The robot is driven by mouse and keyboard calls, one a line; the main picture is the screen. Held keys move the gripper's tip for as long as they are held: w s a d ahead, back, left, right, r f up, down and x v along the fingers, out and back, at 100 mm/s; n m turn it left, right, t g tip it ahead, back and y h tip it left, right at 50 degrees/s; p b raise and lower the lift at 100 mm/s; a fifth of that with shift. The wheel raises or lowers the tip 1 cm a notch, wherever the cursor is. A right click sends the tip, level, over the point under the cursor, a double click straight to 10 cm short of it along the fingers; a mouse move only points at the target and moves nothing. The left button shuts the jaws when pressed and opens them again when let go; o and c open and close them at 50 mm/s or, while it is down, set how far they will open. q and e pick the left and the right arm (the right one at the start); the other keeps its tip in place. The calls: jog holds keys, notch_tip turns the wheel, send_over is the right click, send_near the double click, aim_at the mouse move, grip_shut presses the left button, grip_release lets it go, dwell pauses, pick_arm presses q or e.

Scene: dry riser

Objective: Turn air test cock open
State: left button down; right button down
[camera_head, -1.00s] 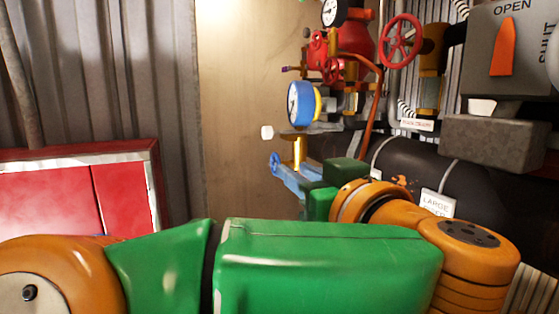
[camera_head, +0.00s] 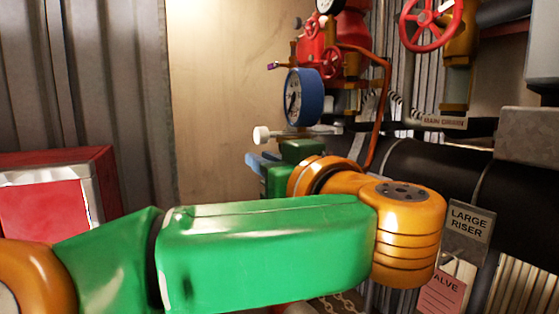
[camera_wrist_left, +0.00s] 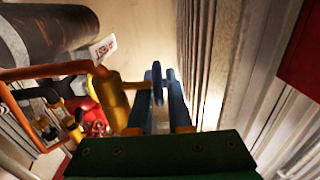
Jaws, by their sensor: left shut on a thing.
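The air test cock has a small blue handle (camera_wrist_left: 157,82) on a brass stem, joined to a brass body (camera_wrist_left: 112,98) in the left wrist view. My left gripper (camera_wrist_left: 160,78) has its blue fingers on both sides of this handle, shut on it. In the head view my left gripper (camera_head: 262,160) is just below the blue-rimmed pressure gauge (camera_head: 302,97). My green and orange wrist hides the cock's brass body there. My right gripper is not in view.
Red valves and handwheels (camera_head: 430,22) stand behind, with a copper-coloured pipe (camera_head: 378,120). A dark riser pipe (camera_head: 415,165) runs to the right, near a LARGE RISER tag (camera_head: 468,222). A red box (camera_head: 55,190) is at left. The wooden panel (camera_head: 220,80) is bare.

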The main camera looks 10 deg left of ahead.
pick_arm(q)
jog(key=shift+w+f+g+h+p, duration=0.1)
jog(key=shift+f+g+h+p, duration=0.5)
jog(key=shift+p, duration=1.6)
jog(key=shift+s+f+g+h+p, duration=0.15)
jog(key=shift+g+h+p, duration=0.5)
jog(key=shift+g+p, duration=1.1)
jog(key=shift+w+f+g+h+p, duration=0.15)
jog(key=shift+f+g+h+p, duration=0.35)
jog(key=shift+p, duration=2.1)
jog(key=shift+h, duration=0.25)
jog(key=c, duration=1.1)
grip_release()
jog(key=shift+a, duration=0.1)
jog(key=shift+r+b+v, duration=0.2)
jog(key=shift+b+v, duration=0.45)
jog(key=shift+v, duration=2.65)
